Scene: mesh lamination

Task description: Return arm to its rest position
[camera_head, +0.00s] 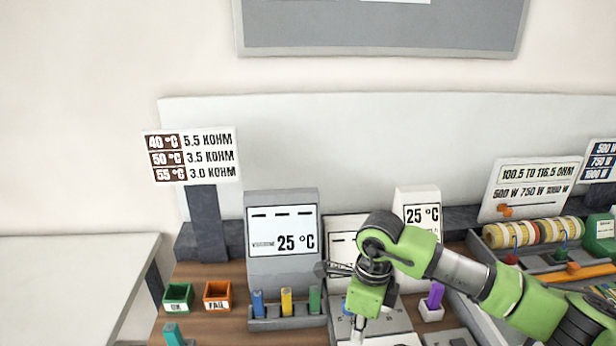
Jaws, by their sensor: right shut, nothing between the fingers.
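My right arm (468,279), green and grey, comes in from the lower right. Its wrist bends down in front of the bench devices. My right gripper (357,336) points down at the bottom edge of the view, over a light grey device. It is shut with nothing held, and its tips are partly cut off by the frame edge. My left gripper and left arm do not show.
A grey display unit (258,271) reads 25 °C, with blue, yellow and green pieces before it. A green bin (178,297) and an orange bin (217,295) stand left. A coil rack (485,238) stands right. A white table (70,280) is clear.

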